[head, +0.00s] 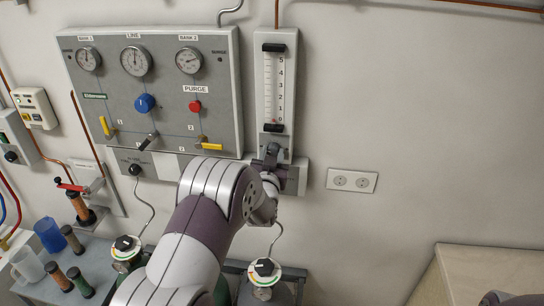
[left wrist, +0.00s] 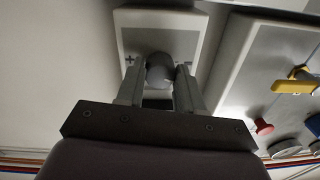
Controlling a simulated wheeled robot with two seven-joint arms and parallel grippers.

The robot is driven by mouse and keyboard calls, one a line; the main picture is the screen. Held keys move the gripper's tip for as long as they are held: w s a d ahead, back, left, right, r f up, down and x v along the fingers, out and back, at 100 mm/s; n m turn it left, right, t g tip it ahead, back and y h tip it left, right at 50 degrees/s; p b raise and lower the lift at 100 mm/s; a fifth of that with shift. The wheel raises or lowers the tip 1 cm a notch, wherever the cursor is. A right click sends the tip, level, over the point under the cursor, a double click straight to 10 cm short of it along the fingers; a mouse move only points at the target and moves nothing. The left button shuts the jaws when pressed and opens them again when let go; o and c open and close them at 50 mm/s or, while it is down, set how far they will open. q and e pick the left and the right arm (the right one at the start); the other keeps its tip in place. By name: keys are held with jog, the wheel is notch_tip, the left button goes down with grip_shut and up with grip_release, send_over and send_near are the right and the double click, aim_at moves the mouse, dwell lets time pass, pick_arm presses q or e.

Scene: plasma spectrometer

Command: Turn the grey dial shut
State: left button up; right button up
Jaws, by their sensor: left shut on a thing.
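The grey dial (left wrist: 159,67) is a round knob low on a pale panel with a plus mark beside it, seen in the left wrist view. My left gripper (left wrist: 160,78) has one finger on each side of the dial and is shut on it. The scale (head: 268,90) above runs from 0 to 5.
Left of the flow tube is a gas panel (head: 226,110) with gauges, a blue knob (head: 145,103), a red purge button (head: 195,106) and yellow levers (head: 211,146). A wall socket (head: 352,181) is to the right. Cylinders with gauges (head: 264,271) stand below. A pale worktop (head: 490,265) is at lower right.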

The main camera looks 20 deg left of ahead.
pick_arm(q)
jog(key=n+b, duration=0.5)
jog(key=b, duration=0.2)
jog(key=shift+f, duration=0.2)
jog(key=shift+r+n+b, duration=0.15)
jog(key=shift+n+b, duration=0.25)
jog(key=shift+b, duration=0.25)
jog(key=o, duration=1)
jog(key=shift+r, duration=0.1)
jog(key=shift+o, duration=0.2)
jog(key=shift+s, duration=0.1)
